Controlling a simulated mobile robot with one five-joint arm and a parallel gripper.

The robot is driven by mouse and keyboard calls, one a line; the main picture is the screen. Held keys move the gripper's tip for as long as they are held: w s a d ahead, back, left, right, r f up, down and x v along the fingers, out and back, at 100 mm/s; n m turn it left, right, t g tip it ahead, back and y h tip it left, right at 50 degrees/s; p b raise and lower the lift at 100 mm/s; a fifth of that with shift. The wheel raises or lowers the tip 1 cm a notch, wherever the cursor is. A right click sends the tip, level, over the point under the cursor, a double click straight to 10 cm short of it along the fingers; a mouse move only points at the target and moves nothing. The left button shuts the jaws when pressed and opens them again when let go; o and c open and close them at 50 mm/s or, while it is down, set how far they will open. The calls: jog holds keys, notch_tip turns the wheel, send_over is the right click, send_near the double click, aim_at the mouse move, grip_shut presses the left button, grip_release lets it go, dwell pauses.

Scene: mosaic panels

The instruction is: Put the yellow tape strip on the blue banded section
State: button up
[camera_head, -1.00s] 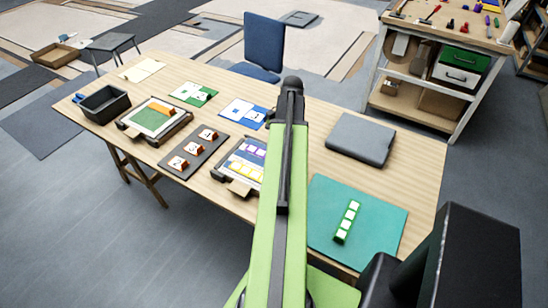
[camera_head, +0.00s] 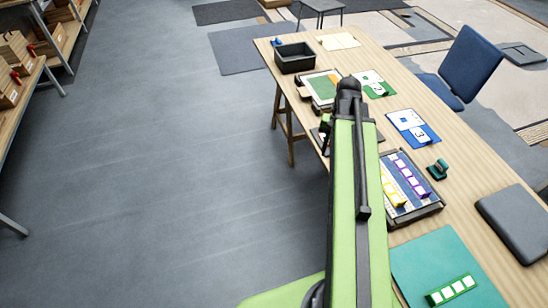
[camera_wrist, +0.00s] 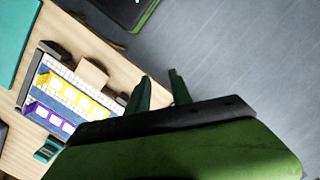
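The yellow tape strip (camera_head: 392,190), with pale squares, lies in a dark-framed tray (camera_head: 418,216) on the table. It also shows in the wrist view (camera_wrist: 78,99). A purple strip (camera_head: 412,180) lies beside it, also seen in the wrist view (camera_wrist: 50,117). The board under the strips looks blue with pale bands (camera_wrist: 52,105); the strips cover part of it, and I cannot make out its sections clearly. My gripper (camera_wrist: 159,78) is open and empty, its fingers apart over the floor, just off the table edge. My arm hides part of the table in the head view.
A teal mat (camera_head: 440,262) with a green strip (camera_head: 452,290) lies at the near end. A grey case (camera_head: 515,222), a dark green object (camera_head: 437,170), a blue card (camera_head: 412,127) and a black bin (camera_head: 295,57) are on the table.

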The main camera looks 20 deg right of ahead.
jog(key=w+a+n, duration=0.2)
jog(key=a+n, duration=0.1)
jog(key=a, duration=0.8)
jog(key=w+a+n+t+h, duration=0.1)
jog(key=a+n, duration=0.3)
jog(key=a, duration=0.8)
jog(key=shift+w+a+f+n, duration=0.15)
jog(key=shift+w+n, duration=0.15)
jog(key=shift+w, duration=0.4)
